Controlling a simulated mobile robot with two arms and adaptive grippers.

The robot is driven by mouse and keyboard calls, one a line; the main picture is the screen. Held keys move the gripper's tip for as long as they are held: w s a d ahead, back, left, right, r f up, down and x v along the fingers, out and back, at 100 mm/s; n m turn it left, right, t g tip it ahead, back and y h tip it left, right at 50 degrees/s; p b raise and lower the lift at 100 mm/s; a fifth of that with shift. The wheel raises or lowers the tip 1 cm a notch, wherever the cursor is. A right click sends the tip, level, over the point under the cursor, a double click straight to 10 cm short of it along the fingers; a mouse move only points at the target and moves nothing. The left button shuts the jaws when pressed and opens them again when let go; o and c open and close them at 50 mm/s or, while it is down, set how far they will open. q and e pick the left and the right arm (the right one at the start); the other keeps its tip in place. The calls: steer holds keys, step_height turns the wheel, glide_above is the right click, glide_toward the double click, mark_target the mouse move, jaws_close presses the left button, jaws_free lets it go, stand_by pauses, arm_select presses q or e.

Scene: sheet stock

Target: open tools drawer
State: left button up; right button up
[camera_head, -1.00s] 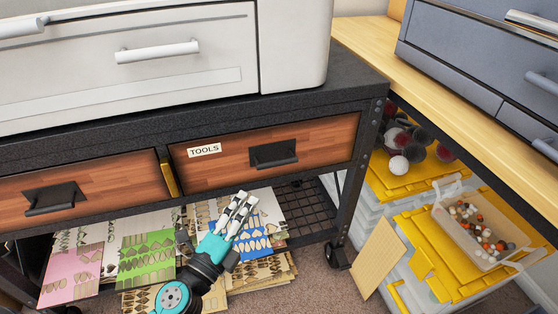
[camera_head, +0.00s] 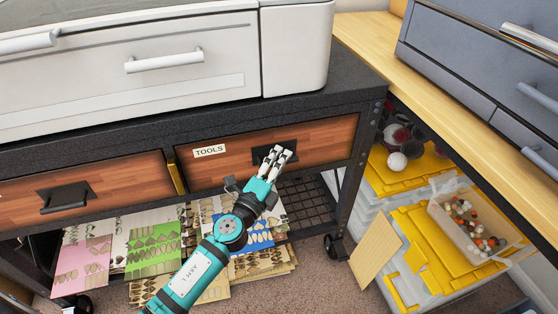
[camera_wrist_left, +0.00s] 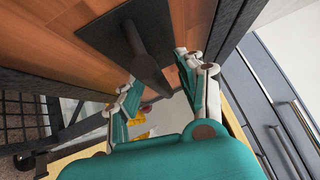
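The tools drawer (camera_head: 325,142) has a reddish wood front with a white TOOLS label (camera_head: 210,151), and it is shut in the black frame. Its black handle (camera_head: 257,157) is partly hidden behind my left gripper (camera_head: 277,151) in the head view. In the left wrist view, the left gripper (camera_wrist_left: 154,76) is open, with its fingers spread on either side of the dark handle bar (camera_wrist_left: 147,68). A gap shows between the bar and the left-hand finger; contact with the other finger is unclear. My right gripper is not in view.
A second wood drawer (camera_head: 115,185) is at the left. A white cabinet (camera_head: 130,70) stands on the bench above. Patterned sheets (camera_head: 150,249) lie on the shelf below. Yellow-lidded bins (camera_head: 430,245) and a leaning tan board (camera_head: 375,252) are at the right.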

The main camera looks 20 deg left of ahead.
arm_select(q)
jaws_close()
steer(key=shift+f, duration=0.1)
stand_by(0.4)
